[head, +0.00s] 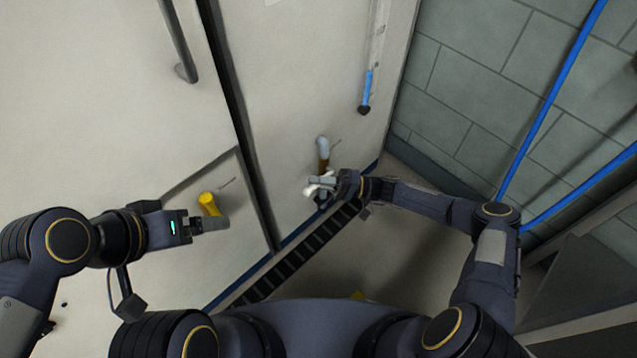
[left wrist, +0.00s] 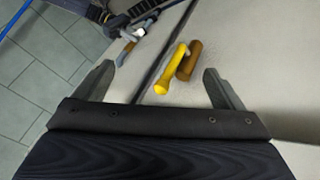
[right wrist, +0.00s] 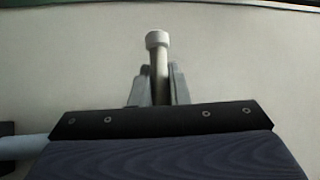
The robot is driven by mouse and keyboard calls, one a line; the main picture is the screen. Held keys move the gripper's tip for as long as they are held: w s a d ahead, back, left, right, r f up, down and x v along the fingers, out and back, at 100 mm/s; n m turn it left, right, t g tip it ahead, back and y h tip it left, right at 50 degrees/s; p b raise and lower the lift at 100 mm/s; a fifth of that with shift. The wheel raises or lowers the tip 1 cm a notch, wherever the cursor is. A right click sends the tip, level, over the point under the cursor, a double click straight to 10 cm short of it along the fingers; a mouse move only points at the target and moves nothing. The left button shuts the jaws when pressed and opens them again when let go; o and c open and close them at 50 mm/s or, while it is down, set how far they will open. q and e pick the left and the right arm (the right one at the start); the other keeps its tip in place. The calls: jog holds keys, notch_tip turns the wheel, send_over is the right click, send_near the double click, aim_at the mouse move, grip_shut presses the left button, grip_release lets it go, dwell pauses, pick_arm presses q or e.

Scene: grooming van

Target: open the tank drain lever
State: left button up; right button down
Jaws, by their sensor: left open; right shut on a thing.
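A pale lever with a rounded knob end (right wrist: 158,42) stands between the fingers of my right gripper (head: 330,184), which is shut on it. In the head view the lever's white end (head: 316,189) shows low on the right-hand panel. A yellow lever (head: 209,203) sits on the left-hand panel; the left wrist view shows it (left wrist: 172,70) beside a brass-brown stub (left wrist: 190,62). My left gripper (head: 222,225) is open and empty just below the yellow lever, with the lever apart from both fingers. No label shows which lever is the tank drain.
A grey-capped brass stub (head: 323,150) sticks out just above my right gripper. A blue-ended gauge tube (head: 367,90) hangs higher on the panel. A dark slotted drain strip (head: 300,245) runs along the floor below. Blue pipes (head: 550,100) run along the tiled wall at right.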

jog(key=m+y+b, duration=0.1)
jog(key=m+b, duration=0.1)
jog(key=b, duration=0.1)
jog(key=shift+r+t+y, duration=0.3)
jog(key=shift+t+y, duration=0.1)
jog(key=m+b, duration=0.1)
jog(key=r+m+t+y, duration=0.1)
jog(key=shift+w+d+m+b, duration=0.2)
jog(key=shift+m+b, duration=0.15)
jog(key=shift+m, duration=0.05)
jog(key=shift+w+d+r+m+t+y+b, duration=0.1)
jog(key=shift+r+m+t+y+b, duration=0.2)
jog(key=shift+m+t, duration=0.25)
jog(key=shift+w+d+r+m+t+y+b, duration=0.1)
jog(key=shift+r+m+t+y, duration=0.1)
jog(key=shift+m+t+y, duration=0.35)
jog(key=shift+r+h, duration=0.1)
jog(key=shift+h, duration=0.15)
jog(key=c, duration=1.4)
grip_release()
jog(key=shift+p+v, duration=0.35)
jog(key=shift+v, duration=3.55)
